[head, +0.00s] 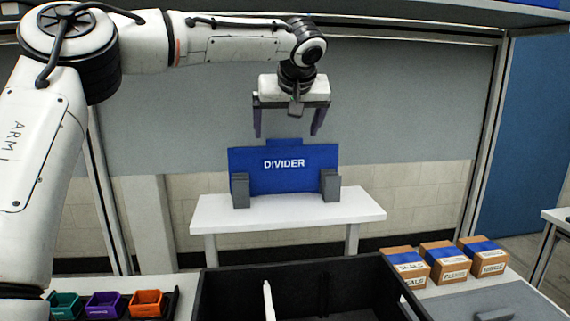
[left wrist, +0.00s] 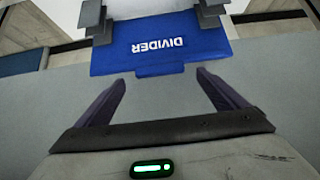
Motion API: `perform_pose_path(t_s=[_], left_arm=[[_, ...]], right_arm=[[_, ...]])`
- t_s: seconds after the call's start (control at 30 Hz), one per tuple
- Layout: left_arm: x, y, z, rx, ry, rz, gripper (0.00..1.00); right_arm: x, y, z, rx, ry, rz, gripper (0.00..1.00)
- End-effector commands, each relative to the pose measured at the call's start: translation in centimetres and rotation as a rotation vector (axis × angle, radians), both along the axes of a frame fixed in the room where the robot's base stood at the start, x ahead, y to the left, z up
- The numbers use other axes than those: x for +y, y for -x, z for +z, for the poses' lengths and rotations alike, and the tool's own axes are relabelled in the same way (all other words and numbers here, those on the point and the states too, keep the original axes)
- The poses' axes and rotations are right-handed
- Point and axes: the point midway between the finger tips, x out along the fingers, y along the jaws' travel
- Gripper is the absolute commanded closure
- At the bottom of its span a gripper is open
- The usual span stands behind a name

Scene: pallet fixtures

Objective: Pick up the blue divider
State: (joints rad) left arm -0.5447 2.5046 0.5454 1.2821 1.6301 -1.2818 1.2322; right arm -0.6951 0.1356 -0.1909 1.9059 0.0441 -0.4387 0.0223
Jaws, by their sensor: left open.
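The blue divider (head: 284,177) is an upright panel with a top tab and the white word DIVIDER. It stands between two grey holders on a small white table (head: 290,212). In the left wrist view the blue divider (left wrist: 160,50) appears upside down, with its tab toward the fingers. My left gripper (head: 288,133) is open and empty above the divider, its two dark fingers pointing down and spread wider than the tab. In the left wrist view the fingers (left wrist: 166,92) are apart from the divider. My right gripper is not in view.
A black bin (head: 225,290) with a white partition stands at the front. Several cardboard boxes with blue tape (head: 440,262) sit at the right. Small green, purple and orange trays (head: 106,305) are at the lower left. A grey panel is behind the table.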

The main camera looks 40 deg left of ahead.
Motion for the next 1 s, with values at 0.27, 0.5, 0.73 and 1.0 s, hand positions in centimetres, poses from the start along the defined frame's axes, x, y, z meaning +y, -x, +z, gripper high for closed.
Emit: perform_pose_path(t_s=[0.27,0.5,0.73,1.0], left_arm=[[1.6,-1.3,-2.1,-0.001,0.000,0.001,0.08],[1.6,-1.3,-2.1,-0.001,0.000,0.001,0.15],[1.6,-1.3,-2.1,0.000,0.000,0.000,0.53],[1.6,-1.3,-2.0,-0.002,-0.001,0.000,0.71]], right_arm=[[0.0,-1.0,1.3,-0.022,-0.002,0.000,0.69],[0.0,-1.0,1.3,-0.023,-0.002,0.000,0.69],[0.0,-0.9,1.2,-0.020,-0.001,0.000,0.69],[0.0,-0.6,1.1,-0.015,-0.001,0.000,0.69]])
